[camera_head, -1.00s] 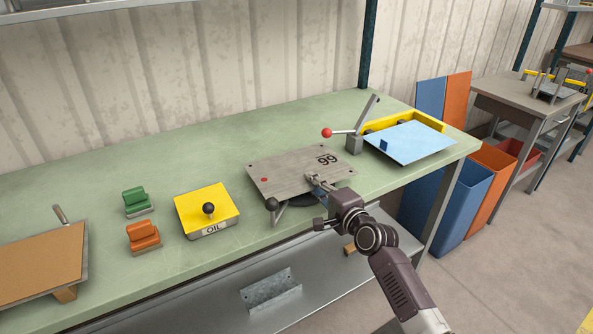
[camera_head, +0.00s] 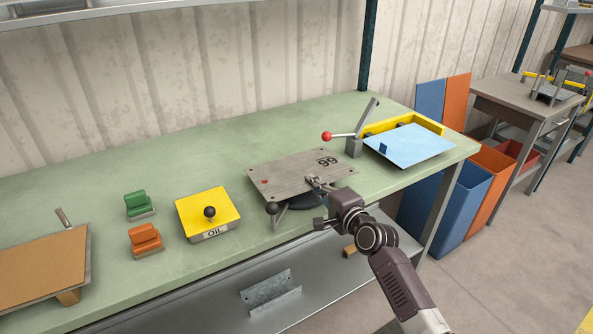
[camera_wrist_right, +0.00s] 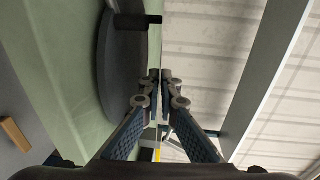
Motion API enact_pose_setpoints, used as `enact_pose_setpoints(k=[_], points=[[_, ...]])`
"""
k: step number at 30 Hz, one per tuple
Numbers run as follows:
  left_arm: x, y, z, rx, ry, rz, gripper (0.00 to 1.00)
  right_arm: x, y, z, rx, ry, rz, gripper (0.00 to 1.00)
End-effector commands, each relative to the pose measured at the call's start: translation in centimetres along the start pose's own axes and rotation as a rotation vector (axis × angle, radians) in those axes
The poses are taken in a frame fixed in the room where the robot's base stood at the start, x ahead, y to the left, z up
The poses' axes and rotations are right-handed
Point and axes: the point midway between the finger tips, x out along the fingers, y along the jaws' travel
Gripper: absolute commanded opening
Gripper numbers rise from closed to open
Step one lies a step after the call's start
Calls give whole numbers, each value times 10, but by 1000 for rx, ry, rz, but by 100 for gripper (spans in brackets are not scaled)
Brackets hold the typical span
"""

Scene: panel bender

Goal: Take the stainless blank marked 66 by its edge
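The stainless blank (camera_head: 290,172) is a flat grey sheet with holes near its edges. It lies raised above the green bench over a dark round base (camera_head: 312,200). Its digits read as 99 in the head view, which is 66 turned round. My right gripper (camera_head: 318,184) is at the blank's near right edge, its fingers close together there. In the right wrist view the blank (camera_wrist_right: 163,45) is a thin edge-on line running between the nearly closed fingertips (camera_wrist_right: 161,76), which look shut on it. My left gripper is not in view.
A black ball-ended lever (camera_head: 272,208) stands by the blank's near left corner. A yellow OIL box (camera_head: 228,205) is to the left. A red-knobbed lever (camera_head: 327,136) and a light-blue sheet (camera_head: 410,143) are to the right. The green bench (camera_head: 180,178) behind the box is clear.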

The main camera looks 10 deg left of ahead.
Motion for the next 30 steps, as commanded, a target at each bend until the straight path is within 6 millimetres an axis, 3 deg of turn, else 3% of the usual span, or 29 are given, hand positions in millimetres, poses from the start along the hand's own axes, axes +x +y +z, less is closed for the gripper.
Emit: enact_pose_setpoints(k=[10,30], points=[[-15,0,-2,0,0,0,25,-5,-10,0,3,-1,6,0],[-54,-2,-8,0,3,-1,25,-58,-20,2,2,-4,-2,0]])
